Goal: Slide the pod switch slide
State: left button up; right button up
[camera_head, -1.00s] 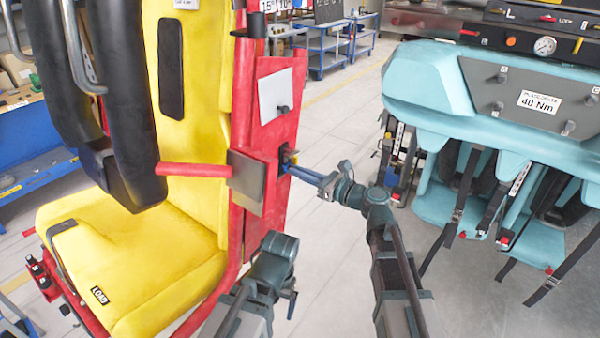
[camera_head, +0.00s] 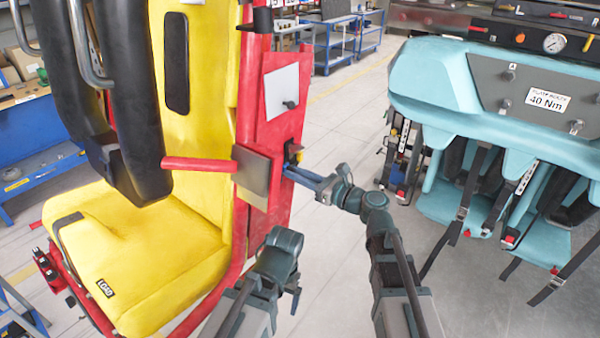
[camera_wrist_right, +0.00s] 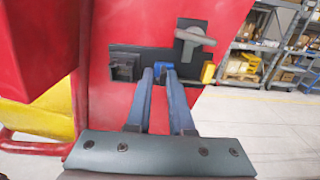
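The pod switch slide (camera_wrist_right: 159,68) is a small blue piece on the dark recessed plate in the red side panel of the yellow seat. In the right wrist view it is mostly hidden between my fingertips. My right gripper (camera_wrist_right: 160,74) has its two blue fingers close together, one on each side of it, and looks shut on it. In the head view the right gripper (camera_head: 288,170) reaches the red panel from the right, just below the dark switch fitting (camera_head: 293,150).
In the wrist view a black block (camera_wrist_right: 124,67) is left of the fingers, a yellow block (camera_wrist_right: 208,73) right, and a grey T-handle (camera_wrist_right: 193,38) above. A grey plate (camera_head: 252,170) juts beside the switch. A turquoise seat unit (camera_head: 440,90) stands right, with clear floor between.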

jog(key=shift+o, duration=1.4)
jog(key=v, duration=1.3)
jog(key=shift+s+d, duration=0.3)
